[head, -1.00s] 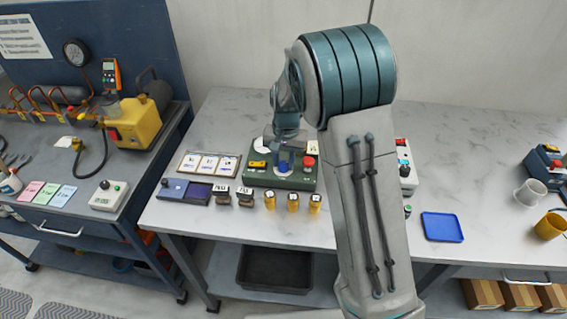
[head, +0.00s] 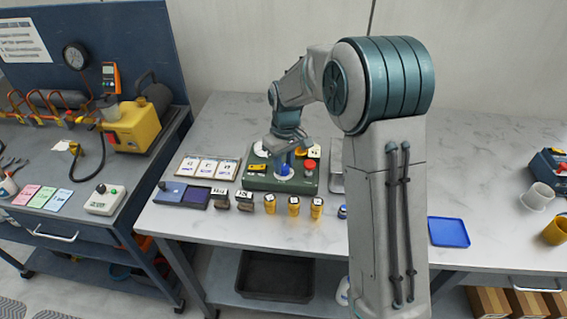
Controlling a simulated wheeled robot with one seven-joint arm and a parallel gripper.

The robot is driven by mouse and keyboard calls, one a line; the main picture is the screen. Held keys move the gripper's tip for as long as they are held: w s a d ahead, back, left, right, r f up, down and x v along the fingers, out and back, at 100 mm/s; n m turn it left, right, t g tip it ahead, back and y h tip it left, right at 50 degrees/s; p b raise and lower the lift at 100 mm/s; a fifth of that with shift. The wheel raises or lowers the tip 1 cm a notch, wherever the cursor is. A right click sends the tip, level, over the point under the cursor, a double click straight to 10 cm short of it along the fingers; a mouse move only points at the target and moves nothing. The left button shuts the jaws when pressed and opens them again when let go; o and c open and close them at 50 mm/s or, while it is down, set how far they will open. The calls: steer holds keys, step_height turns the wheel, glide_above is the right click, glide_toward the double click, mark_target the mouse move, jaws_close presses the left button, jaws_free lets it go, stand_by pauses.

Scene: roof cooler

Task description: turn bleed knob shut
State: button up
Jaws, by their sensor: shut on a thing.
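A green control box (head: 283,187) sits on the marble-topped bench. A blue knob (head: 285,170) stands near the middle of its top; I take it as the bleed knob, but its label cannot be read. My gripper (head: 285,162) points down at this knob from above and is shut on it. The fingers are small here and partly merge with the knob, so its turn angle cannot be told. A red button (head: 310,164) is just right of the knob, and a yellow switch (head: 257,168) is on its left.
Yellow-brown cylinders (head: 294,206) and dark stamps (head: 245,201) line the bench before the box. A card tray (head: 209,168) and a blue-purple case (head: 182,194) lie left. A blue tray (head: 448,231) lies right of my arm. The bench's back right is clear.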

mark_target(285, 165)
steer(key=shift+n, duration=0.6)
steer(key=shift+r+n, duration=0.1)
steer(key=shift+n, duration=0.2)
steer(key=o, duration=1)
steer(key=r, duration=1.3)
steer(key=shift+w+d+r, duration=0.2)
steer(key=shift+r, duration=0.2)
